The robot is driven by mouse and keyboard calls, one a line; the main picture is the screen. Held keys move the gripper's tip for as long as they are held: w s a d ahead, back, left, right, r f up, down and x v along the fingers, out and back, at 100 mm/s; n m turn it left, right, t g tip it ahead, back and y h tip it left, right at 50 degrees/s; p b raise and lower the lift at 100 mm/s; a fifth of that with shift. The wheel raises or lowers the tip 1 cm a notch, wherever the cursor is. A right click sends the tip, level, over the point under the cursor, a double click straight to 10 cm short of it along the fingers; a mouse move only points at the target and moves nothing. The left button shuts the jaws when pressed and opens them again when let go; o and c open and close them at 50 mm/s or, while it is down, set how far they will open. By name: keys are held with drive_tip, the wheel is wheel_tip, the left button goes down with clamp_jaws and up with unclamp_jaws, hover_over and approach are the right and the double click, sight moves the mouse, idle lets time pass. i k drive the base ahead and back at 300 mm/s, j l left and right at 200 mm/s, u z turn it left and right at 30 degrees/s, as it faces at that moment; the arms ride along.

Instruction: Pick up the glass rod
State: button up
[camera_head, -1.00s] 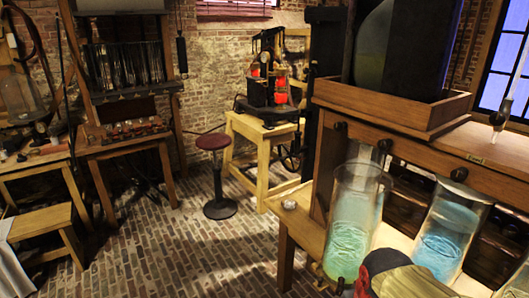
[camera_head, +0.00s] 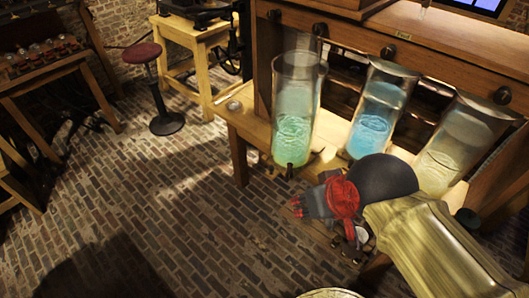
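I cannot make out a glass rod for certain in the current view. Three tall glass jars stand on the wooden bench: one with green liquid (camera_head: 293,125), one with blue liquid (camera_head: 372,125) and one with pale yellow liquid (camera_head: 450,155). The blue and yellow jars look tilted. My gripper (camera_head: 304,206), grey and red, is at the end of my arm, in front of and below the jars and pointing left. It appears apart from the jars. Its fingers are small and seen from behind, so their opening is unclear.
The wooden bench (camera_head: 238,118) has a raised shelf (camera_head: 420,35) behind the jars. A small round metal object (camera_head: 234,106) lies at its left corner. A red-topped stool (camera_head: 141,53) stands at the upper left. The brick floor (camera_head: 160,215) is clear left of my gripper.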

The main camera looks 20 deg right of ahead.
sight(217, 102)
drive_tip(key=i+l, duration=0.15)
drive_tip(key=i, duration=0.2)
drive_tip(key=i+l+u, duration=0.1)
drive_tip(key=i, duration=0.3)
drive_tip(key=i+l, duration=0.15)
drive_tip(key=i, duration=0.2)
